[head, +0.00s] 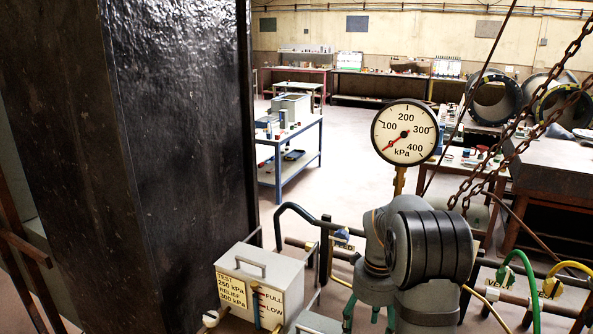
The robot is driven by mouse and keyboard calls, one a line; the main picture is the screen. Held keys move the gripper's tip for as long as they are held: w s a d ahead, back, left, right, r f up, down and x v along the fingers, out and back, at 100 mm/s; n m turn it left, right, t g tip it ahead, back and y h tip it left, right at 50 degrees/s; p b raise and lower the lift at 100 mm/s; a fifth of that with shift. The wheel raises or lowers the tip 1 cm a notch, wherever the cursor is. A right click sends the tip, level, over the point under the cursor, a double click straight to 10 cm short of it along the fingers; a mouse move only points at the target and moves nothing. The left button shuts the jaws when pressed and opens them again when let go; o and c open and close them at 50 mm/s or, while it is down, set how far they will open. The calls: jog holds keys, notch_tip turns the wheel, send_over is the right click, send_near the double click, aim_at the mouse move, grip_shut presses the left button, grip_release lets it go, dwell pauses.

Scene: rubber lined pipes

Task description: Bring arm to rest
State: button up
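Part of my arm (430,255), grey with black ribbed bands, stands in the lower right of the head view. It rises in front of the pipework. My gripper is not visible in this view, so its state and anything in it are hidden.
A round pressure gauge (405,132) stands behind my arm, its red needle low left, below 100. A grey test box (260,286) is left of my arm. Chains (535,100) hang at right, near green (528,270) and yellow (575,266) hoses. A dark column (180,150) fills the left.

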jog(key=f, duration=0.4)
jog(key=shift+s, duration=0.2)
jog(key=r+p, duration=0.1)
jog(key=p, duration=0.1)
jog(key=r+p, duration=0.1)
jog(key=shift+w+r, duration=0.25)
jog(key=shift+r, duration=0.1)
jog(key=shift+s+p, duration=0.2)
jog(key=shift+p, duration=0.6)
jog(key=shift+s+r+n+p, duration=0.2)
jog(key=shift+r+n+p, duration=0.4)
jog(key=shift+r+p, duration=0.7)
jog(key=shift+s+r+n+p, duration=0.2)
jog(key=shift+r+n+p, duration=0.4)
jog(key=shift+r+p, duration=0.7)
